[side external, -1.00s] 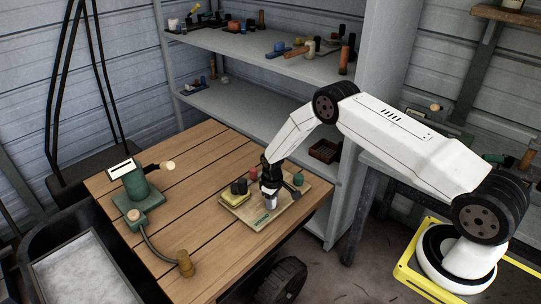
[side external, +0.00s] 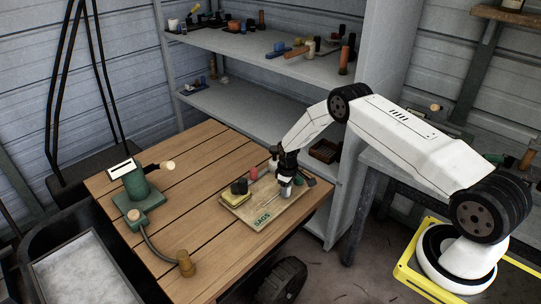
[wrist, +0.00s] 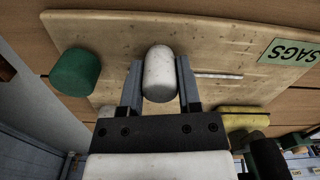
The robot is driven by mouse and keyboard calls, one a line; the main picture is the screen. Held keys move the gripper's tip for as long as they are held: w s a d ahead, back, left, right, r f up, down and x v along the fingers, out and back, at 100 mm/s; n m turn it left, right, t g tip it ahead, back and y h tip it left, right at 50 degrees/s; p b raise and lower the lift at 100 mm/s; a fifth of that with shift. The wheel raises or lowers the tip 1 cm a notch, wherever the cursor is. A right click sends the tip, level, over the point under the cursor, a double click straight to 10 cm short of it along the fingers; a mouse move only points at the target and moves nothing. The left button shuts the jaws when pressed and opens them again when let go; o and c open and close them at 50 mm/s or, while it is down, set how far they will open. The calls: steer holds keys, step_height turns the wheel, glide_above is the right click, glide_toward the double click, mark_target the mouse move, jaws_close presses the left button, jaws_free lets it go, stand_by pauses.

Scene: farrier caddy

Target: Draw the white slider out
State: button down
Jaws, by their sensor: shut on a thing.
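The white slider (wrist: 159,72) is a rounded white peg on a pale wooden board (wrist: 120,30). In the wrist view it stands between the two fingers of my gripper (wrist: 159,88), which is shut on it. A thin pale slot or line (wrist: 218,75) runs in the board from beside the slider toward the SAGS label (wrist: 290,52). In the side view my gripper (side external: 286,182) is low over the right part of the board (side external: 292,212), and the slider (side external: 285,194) shows just below the fingers.
A green peg (wrist: 75,72) stands on the board beside my gripper. A yellow block (side external: 236,199) with dark pieces sits at the board's left side. A green device (side external: 137,190) with a hose stands at the table's left. The planks (side external: 210,170) between are clear.

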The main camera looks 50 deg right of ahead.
steer(key=shift+c, duration=1.4)
jaws_free()
steer(key=shift+d, duration=0.15)
steer(key=shift+r, duration=0.1)
steer(key=shift+r, duration=3.8)
